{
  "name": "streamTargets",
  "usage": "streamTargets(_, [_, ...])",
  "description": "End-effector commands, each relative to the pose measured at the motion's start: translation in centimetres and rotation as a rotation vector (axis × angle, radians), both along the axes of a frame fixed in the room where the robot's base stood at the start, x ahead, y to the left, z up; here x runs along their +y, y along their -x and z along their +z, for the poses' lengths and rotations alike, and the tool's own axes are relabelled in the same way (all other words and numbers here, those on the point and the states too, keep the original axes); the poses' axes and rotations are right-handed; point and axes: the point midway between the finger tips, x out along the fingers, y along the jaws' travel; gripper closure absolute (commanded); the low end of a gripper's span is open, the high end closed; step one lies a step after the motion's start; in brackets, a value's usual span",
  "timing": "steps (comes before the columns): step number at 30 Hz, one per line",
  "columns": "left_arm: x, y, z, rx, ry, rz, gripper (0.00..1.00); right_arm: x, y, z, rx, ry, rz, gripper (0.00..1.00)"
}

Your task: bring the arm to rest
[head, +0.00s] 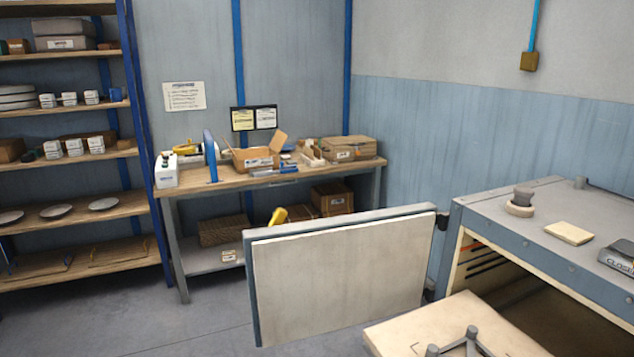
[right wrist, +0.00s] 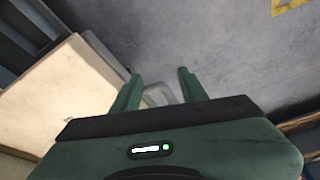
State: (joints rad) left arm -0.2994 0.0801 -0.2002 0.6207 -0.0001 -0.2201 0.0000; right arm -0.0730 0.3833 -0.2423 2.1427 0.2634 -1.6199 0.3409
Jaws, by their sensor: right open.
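My right gripper (right wrist: 160,80) shows in the right wrist view, with its two green fingers apart and nothing held between them. A grey looped handle (right wrist: 158,92) shows behind and between the fingers; I cannot tell how far it is from them. A cream board (right wrist: 60,95) lies to the left of the fingers. In the head view the plate dryer (head: 495,220) stands at the right with its thick door (head: 340,280) swung open. A cream board with a grey handle (head: 460,340) sticks out at the bottom right. Neither gripper shows in the head view.
A workbench (head: 235,183) with boxes and tools stands against the back wall. A shelf rack (head: 75,213) with plates and small containers is at the left. The open door juts into the room. Grey floor (head: 130,320) is clear at the lower left.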

Motion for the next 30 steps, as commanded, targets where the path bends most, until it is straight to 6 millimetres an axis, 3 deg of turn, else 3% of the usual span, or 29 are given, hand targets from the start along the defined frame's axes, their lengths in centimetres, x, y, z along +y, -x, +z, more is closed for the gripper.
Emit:
streamTargets(1, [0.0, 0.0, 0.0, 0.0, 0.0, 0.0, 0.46, 0.9, 2.2, -0.5, 0.007, -0.01, 0.022, 0.57])
streamTargets(6, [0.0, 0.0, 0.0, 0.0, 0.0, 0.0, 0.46, 1.9, 6.7, -0.7, 0.008, -0.003, 0.067, 0.57])
streamTargets(19, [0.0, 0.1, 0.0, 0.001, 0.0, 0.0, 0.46, 1.5, 14.6, 0.3, 0.034, 0.042, 0.095, 0.57])
streamTargets(30, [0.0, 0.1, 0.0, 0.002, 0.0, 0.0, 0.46, 1.8, 12.8, -8.4, 0.07, 0.044, 0.104, 0.57])
